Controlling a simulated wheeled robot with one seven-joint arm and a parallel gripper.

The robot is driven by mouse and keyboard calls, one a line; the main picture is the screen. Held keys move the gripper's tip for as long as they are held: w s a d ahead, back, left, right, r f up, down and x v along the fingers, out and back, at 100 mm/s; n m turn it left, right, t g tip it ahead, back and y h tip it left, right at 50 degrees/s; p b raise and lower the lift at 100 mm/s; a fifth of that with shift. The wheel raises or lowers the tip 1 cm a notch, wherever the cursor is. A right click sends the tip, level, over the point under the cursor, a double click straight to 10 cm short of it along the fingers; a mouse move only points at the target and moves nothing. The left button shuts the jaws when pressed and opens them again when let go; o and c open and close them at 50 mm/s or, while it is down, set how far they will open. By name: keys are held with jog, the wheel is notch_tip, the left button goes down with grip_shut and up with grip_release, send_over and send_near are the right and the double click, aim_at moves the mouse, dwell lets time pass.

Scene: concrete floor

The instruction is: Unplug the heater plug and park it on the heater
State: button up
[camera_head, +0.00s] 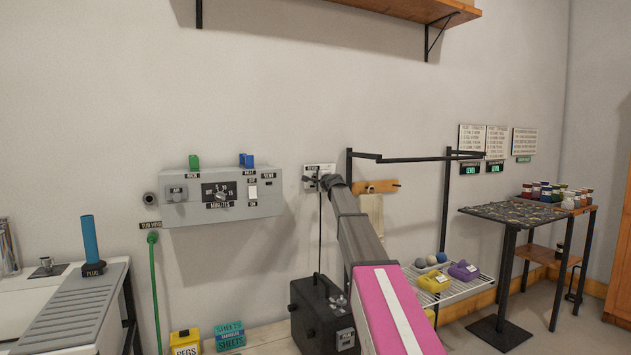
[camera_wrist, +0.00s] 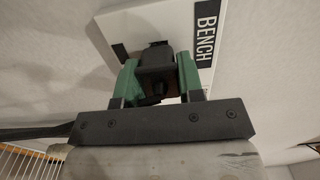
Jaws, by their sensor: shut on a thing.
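The black heater (camera_head: 308,318) is a dark box on a low ledge by the wall. A dark cord (camera_head: 320,235) runs from it up to the white wall outlet (camera_head: 312,169). My gripper (camera_head: 328,181) is at the outlet, and my arm hides part of that area. In the wrist view, the green fingers of my gripper (camera_wrist: 157,68) are shut on the dark heater plug (camera_wrist: 156,61), one on each side. The plug is up against the white outlet plate (camera_wrist: 120,27) labelled BENCH. Whether its pins are fully seated is hidden.
A grey control box (camera_head: 222,195) with dial and switches is on the wall left of the outlet. A black rail (camera_head: 410,158) and a wooden peg board (camera_head: 375,186) are close on the right. Yellow (camera_head: 186,342) and teal (camera_head: 229,336) boxes stand left of the heater.

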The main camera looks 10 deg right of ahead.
jog(key=shift+s+d, duration=0.1)
jog(key=shift+s, duration=0.2)
jog(key=shift+v, duration=1.2)
